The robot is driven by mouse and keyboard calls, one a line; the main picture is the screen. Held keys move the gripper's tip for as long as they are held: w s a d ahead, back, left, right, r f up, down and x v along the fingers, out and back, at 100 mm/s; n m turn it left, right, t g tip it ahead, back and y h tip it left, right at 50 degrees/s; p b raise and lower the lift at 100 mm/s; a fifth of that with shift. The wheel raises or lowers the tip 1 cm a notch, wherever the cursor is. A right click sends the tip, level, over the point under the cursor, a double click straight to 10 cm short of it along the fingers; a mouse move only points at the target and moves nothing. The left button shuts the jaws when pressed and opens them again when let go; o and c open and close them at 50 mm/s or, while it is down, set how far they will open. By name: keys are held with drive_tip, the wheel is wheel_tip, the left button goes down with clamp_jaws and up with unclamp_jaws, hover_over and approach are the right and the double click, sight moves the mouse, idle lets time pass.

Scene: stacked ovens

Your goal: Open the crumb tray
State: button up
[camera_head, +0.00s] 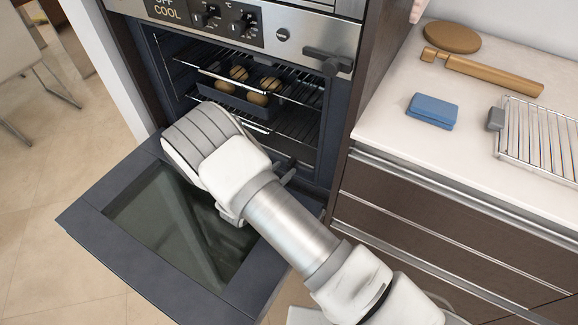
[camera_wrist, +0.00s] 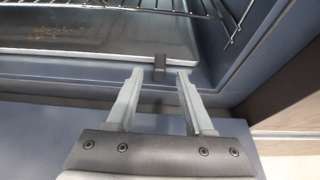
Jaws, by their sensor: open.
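The crumb tray (camera_wrist: 100,62) is a pale, flat tray with brown crumbs, low inside the oven in the wrist view. A small dark tab (camera_wrist: 160,66) stands at its front edge, near the tray's right end. My gripper (camera_wrist: 159,78) is open, its two grey fingers pointing at the tray. The tab sits between the lines of the fingertips, at or just beyond them; I cannot tell whether it is between the fingers. Nothing is held. In the head view my arm reaches into the lower oven opening and hides most of the tray area.
The oven door (camera_head: 95,232) is folded down below my arm. Wire racks (camera_wrist: 205,10) are above the tray; a pan with several round buns (camera_head: 257,99) sits inside. The oven's right wall (camera_wrist: 250,45) is close. A counter (camera_head: 400,148) holds a blue sponge (camera_head: 433,110) and a loose rack (camera_head: 540,138).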

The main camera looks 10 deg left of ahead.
sight(288, 165)
drive_tip(key=shift+b+x, duration=0.3)
drive_tip(key=shift+x, duration=1.9)
clamp_jaws()
